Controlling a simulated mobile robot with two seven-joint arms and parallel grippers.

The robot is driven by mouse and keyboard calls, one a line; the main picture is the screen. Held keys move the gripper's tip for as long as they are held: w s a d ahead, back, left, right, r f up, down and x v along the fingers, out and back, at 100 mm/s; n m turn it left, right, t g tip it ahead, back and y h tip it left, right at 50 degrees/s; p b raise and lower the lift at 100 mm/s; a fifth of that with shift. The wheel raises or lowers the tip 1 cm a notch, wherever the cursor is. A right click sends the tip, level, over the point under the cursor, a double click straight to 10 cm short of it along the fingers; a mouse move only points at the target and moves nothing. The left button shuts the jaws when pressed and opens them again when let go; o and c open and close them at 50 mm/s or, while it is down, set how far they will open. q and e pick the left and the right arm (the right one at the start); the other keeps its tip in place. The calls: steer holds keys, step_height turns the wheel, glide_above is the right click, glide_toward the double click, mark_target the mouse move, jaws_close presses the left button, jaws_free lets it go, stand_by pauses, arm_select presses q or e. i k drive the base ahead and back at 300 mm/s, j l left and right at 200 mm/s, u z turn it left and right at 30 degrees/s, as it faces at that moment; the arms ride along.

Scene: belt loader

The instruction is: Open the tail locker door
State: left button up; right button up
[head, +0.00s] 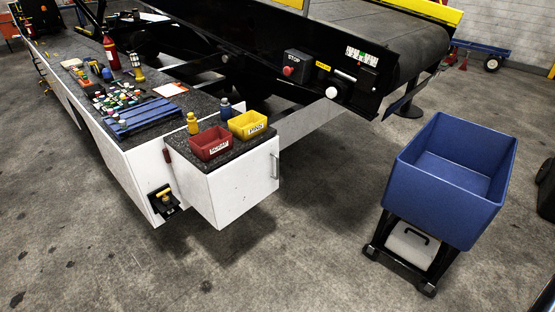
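The tail locker is the white box (217,192) at the near end of the long white counter. It has a dark speckled top. Its right-hand face, seen at a steep angle, is the door (262,182), with a slim vertical metal handle (275,165) near its far edge. The door looks shut, flush with the box. The inside of the locker is hidden. Neither of my grippers can be made out in the head view.
A red bin (210,144), a yellow bin (247,126) and small bottles stand on the locker top. The black belt loader (320,65) is behind. A blue tub (447,180) on a wheeled stand is at right. The floor between is clear. Dark parts show at the right edge.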

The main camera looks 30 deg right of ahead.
mark_target(237, 186)
steer(key=i+l, duration=0.2)
steer(key=l, duration=0.15)
steer(key=i+l, duration=0.15)
steer(key=l, duration=0.25)
steer(key=i+l, duration=0.2)
steer(key=l, duration=0.15)
steer(key=i+l, duration=0.15)
steer(key=l, duration=0.25)
steer(key=u, duration=0.05)
